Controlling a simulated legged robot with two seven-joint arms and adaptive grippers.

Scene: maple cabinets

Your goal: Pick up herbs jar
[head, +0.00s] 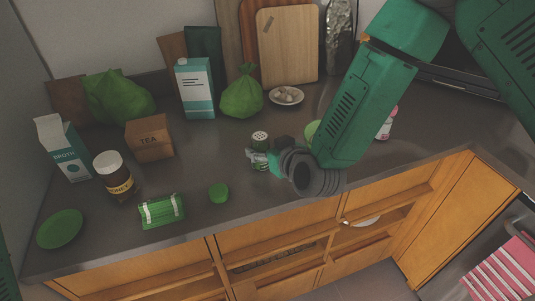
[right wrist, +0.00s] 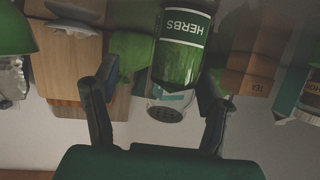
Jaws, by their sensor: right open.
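The herbs jar (head: 259,158) stands upright on the dark counter, with green contents and a pale, perforated cap. My right gripper (head: 264,156) is at the jar, low over the counter, and partly hides its body. In the right wrist view, which is upside down, the label of the herbs jar (right wrist: 182,40) reads HERBS. There the right gripper (right wrist: 155,82) is open, with one finger on each side of the jar and visible gaps. I cannot tell how deep the jar sits between the fingers. My left gripper is not in view.
A tea box (head: 150,138), a teal carton (head: 196,88) and a green bag (head: 241,97) stand behind. The counter's front edge is close.

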